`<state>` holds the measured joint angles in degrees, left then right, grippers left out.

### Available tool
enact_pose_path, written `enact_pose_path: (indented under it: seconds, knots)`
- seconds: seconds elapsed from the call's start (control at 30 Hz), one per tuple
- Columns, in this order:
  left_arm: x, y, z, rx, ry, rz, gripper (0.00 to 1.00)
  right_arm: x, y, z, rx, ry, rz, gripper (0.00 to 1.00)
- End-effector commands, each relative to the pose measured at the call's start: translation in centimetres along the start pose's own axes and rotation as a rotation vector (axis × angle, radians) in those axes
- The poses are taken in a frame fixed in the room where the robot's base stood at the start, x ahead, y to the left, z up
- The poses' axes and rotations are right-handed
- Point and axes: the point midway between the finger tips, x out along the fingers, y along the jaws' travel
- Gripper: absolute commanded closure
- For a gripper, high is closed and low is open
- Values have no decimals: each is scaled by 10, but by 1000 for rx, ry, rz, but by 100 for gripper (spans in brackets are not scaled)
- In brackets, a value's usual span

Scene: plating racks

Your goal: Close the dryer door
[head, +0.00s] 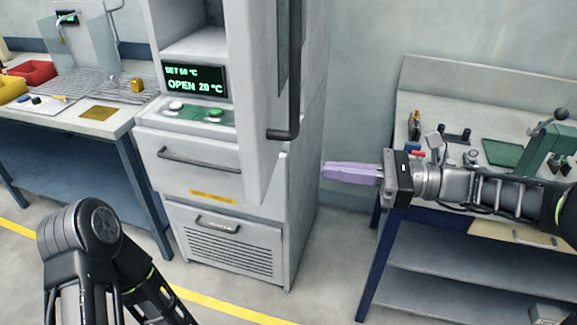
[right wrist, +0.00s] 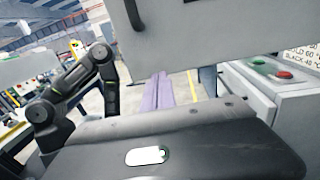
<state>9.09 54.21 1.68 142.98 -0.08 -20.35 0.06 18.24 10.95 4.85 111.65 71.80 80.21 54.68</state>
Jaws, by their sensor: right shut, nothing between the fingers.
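The dryer (head: 215,170) is a tall grey cabinet in the middle of the head view. Its display (head: 195,82) reads OPEN, 20 °C. The dryer door (head: 250,100) stands swung out toward me, seen nearly edge-on, with a black bar handle (head: 296,75) on its right side. In the right wrist view the door (right wrist: 200,40) crosses the top, handle (right wrist: 134,14) included. My right gripper (head: 326,170) has purple fingers, shut and empty, pointing left. It is right of the door and lower than the handle, apart from it in the picture. My left arm shows at bottom left; its gripper is out of view.
A workbench (head: 435,95) with small tools stands at the right, under my right arm. Another bench (head: 60,115) with a rack and red and yellow bins stands at the left. The floor in front is clear.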

Motion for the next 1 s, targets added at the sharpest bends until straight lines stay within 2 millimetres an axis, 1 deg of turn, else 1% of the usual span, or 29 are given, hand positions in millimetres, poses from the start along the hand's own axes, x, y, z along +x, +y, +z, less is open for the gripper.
enact_pose_path:
  seconds: [0.1,0.2,0.3,0.43,0.6,1.0]
  knots:
    - [-5,2,0,0,0,0,42,25,1,2,1,-1,5,100]
    - [-9,3,0,0,0,0,42,46,1,2,2,-1,4,100]
    - [-12,5,0,0,-1,0,42,64,1,2,1,0,2,100]
    - [-15,6,0,0,-1,0,42,81,0,1,1,0,2,100]
    - [-16,6,0,0,-1,0,42,90,0,0,0,0,-1,100]
    - [-16,6,0,0,-1,0,42,92,0,0,-1,0,-2,100]
